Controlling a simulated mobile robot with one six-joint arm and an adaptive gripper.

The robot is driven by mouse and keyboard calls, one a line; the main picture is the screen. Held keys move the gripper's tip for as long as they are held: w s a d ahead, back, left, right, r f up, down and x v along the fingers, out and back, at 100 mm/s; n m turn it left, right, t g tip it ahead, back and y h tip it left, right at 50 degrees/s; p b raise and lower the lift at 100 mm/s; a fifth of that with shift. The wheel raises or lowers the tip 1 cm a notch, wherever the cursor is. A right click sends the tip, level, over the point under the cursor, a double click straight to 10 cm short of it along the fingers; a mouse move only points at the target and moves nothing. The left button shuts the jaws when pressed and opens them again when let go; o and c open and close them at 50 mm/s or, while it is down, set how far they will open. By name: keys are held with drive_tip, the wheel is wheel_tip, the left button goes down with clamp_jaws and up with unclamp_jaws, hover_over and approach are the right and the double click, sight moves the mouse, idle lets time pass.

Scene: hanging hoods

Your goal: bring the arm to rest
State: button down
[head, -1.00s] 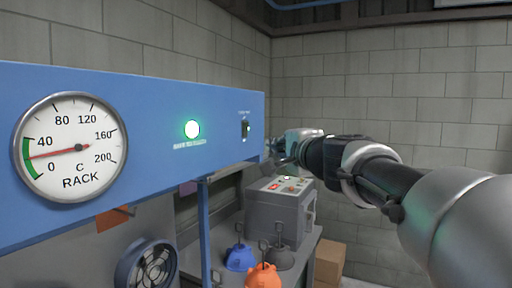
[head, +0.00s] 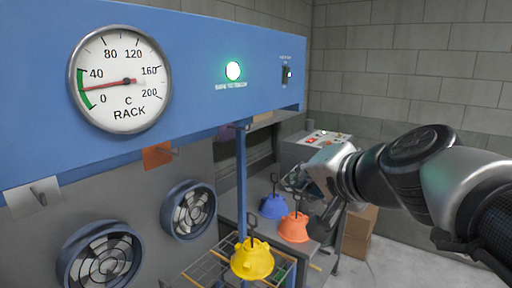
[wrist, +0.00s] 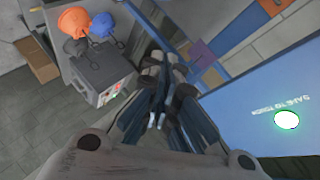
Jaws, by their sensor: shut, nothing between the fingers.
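My gripper (head: 298,180) is at the end of my arm, which reaches in from the right in the head view.
A blue hood (head: 274,207) and an orange hood (head: 294,228) stand on the bench near my arm; a yellow hood (head: 252,260) is by the wire rack. The blue beam (head: 200,75) carries a gauge (head: 120,80) and a lit green lamp (head: 233,71). A grey box (head: 310,148) stands behind.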

drive_tip(key=s+d+f+n+g+h, duration=0.2)
drive_tip(key=s+d+f+n+g, duration=0.1)
drive_tip(key=s+f, duration=0.8)
drive_tip(key=s+d+f+n+g+h, duration=0.2)
drive_tip(key=s+d+f+n+g, duration=0.1)
drive_tip(key=s+f, duration=0.9)
drive_tip(key=shift+s+f+n+g+h+b, duration=0.2)
drive_tip(key=shift+f+n+g+h+b, duration=0.15)
drive_tip(key=shift+n+g, duration=0.4)
